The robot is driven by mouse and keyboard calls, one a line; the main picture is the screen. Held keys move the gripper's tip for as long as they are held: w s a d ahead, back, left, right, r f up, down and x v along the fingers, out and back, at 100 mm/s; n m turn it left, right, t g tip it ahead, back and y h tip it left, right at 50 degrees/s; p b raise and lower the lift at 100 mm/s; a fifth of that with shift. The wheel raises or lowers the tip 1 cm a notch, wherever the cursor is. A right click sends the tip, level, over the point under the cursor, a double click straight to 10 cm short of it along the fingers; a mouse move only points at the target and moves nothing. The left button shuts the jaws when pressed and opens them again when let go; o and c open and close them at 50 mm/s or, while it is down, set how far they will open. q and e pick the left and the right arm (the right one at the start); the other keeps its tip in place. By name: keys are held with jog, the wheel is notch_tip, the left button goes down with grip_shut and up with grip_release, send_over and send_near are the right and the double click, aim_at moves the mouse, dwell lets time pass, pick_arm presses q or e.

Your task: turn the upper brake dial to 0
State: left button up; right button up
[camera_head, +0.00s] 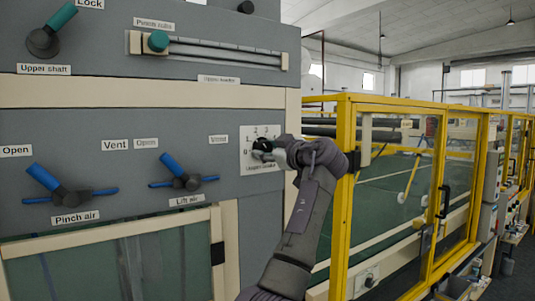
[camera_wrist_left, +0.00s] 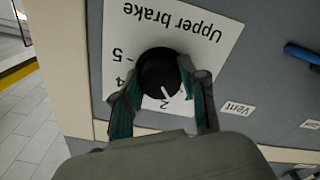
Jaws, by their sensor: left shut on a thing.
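The upper brake dial (camera_wrist_left: 158,72) is a round black knob on a white numbered plate (camera_wrist_left: 205,50) labelled "Upper brake", upside down in the left wrist view. Its white mark points close to the 2. The 5 and 4 also show; the 0 cannot be made out there, hidden near my gripper. My left gripper (camera_wrist_left: 157,88) is shut on the dial, one finger on each side. In the head view the dial (camera_head: 262,145) is partly covered by my left gripper (camera_head: 272,152).
Blue-handled Pinch air (camera_head: 70,197) and Lift air (camera_head: 187,182) valves sit left of the dial on the grey panel. A slider with a green knob (camera_head: 158,41) is above. A yellow-framed glazed guard (camera_head: 345,200) stands close on the right.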

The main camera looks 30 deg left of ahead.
pick_arm(q)
jog(key=n, duration=1.1)
jog(key=shift+r, duration=0.1)
jog(key=shift+n+b, duration=0.3)
jog(key=shift+n, duration=0.2)
jog(key=o, duration=1.1)
jog(key=shift+o, duration=0.2)
